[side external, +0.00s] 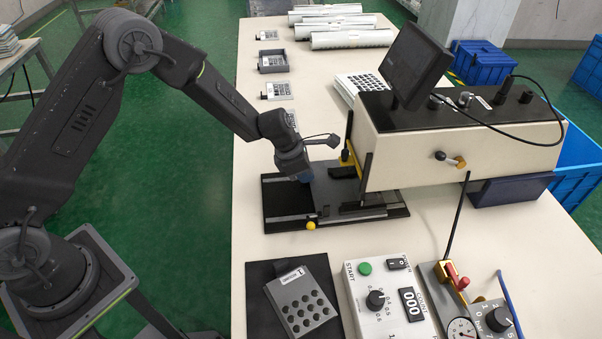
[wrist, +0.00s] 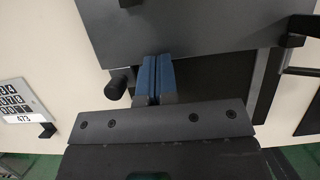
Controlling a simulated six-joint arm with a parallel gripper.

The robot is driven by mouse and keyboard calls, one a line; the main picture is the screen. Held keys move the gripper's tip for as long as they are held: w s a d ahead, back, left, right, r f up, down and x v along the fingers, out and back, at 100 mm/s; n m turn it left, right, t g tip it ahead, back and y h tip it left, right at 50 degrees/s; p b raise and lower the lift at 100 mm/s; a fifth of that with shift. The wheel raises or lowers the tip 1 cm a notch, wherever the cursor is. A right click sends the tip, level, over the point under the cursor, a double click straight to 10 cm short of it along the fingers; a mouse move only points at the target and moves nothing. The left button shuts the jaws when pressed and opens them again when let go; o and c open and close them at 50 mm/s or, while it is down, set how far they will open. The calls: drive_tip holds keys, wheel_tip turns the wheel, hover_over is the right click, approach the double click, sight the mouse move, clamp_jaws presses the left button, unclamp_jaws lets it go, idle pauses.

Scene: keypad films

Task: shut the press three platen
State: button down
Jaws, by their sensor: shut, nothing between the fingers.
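The press is a long beige machine (side external: 455,145) with a black top, standing over a low dark base (side external: 280,222) on the table. A yellow ball knob (side external: 310,225) sits at the base's front edge. My gripper (side external: 306,177) points down over the left part of this base. In the wrist view its blue fingertips (wrist: 153,78) are together and empty, close to the edge of a dark grey plate (wrist: 190,28), perhaps the platen. A black knob (wrist: 117,86) is left of the fingertips. Contact and the platen's exact angle are unclear. No press number is legible.
A tilted screen (side external: 415,65) and a black cable top the machine. A grey keypad (side external: 300,303) on a black mat and a control box (side external: 385,300) stand in front. Keypad cards (side external: 272,62) and silvery rolls (side external: 350,39) lie behind. The table left of the base is clear.

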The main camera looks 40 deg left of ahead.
sight(294, 184)
drive_tip(key=shift+f, duration=0.1)
drive_tip(key=shift+s+a, duration=0.35)
drive_tip(key=shift+s, duration=0.05)
drive_tip(key=shift+s+a, duration=1.15)
drive_tip(key=w+a+v, duration=0.1)
drive_tip(key=v, duration=0.9)
drive_tip(key=x, duration=0.9)
drive_tip(key=shift+s+a+f, duration=0.1)
drive_tip(key=shift+s+a, duration=0.05)
drive_tip(key=shift+s, duration=0.15)
drive_tip(key=shift+w+d+f, duration=0.2)
drive_tip(key=shift+w+d, duration=0.3)
drive_tip(key=shift+w, duration=0.05)
drive_tip(key=shift+w+d+f, duration=0.15)
drive_tip(key=shift+w+d, duration=0.85)
